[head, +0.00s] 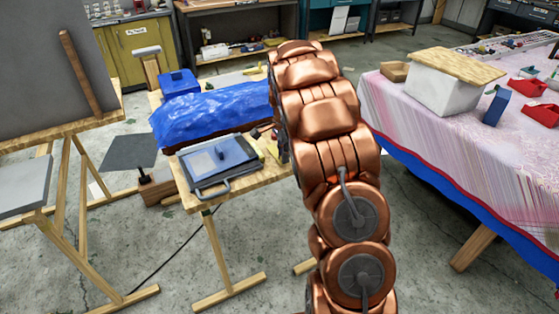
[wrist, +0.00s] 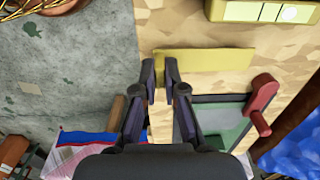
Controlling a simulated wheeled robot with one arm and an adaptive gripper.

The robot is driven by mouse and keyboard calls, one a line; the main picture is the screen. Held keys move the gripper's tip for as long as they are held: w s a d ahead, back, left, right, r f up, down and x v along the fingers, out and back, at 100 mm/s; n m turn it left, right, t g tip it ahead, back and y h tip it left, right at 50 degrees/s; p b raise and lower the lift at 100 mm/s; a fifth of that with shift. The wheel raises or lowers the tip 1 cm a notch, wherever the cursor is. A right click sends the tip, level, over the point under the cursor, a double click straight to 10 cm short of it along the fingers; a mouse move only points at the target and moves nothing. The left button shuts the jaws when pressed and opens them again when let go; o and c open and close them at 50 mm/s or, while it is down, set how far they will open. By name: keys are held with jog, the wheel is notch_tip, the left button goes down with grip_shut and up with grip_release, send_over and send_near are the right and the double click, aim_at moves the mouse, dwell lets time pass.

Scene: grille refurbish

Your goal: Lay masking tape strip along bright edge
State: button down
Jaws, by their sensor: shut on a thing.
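In the wrist view my gripper (wrist: 160,72) points down over a light wooden bench top, with its two dark fingers close together. A flat yellow strip (wrist: 215,61), which looks like the masking tape strip, has its left end at the fingertips and extends to the right. My gripper is shut on it. The exact contact is partly hidden by the fingers. In the head view my copper arm hides my gripper. I cannot make out a bright edge in either view.
A blue tarp (head: 215,112) lies over something on the wooden bench. A flat blue-grey case (head: 218,163) sits at the bench's front. A red-handled tool (wrist: 262,104) lies right of my fingers. A yellow box (wrist: 262,11) is above. A cloth-covered table (head: 420,125) stands right.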

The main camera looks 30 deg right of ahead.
jog(key=shift+r, duration=0.2)
jog(key=shift+r+p, duration=0.35)
jog(key=shift+r, duration=1.3)
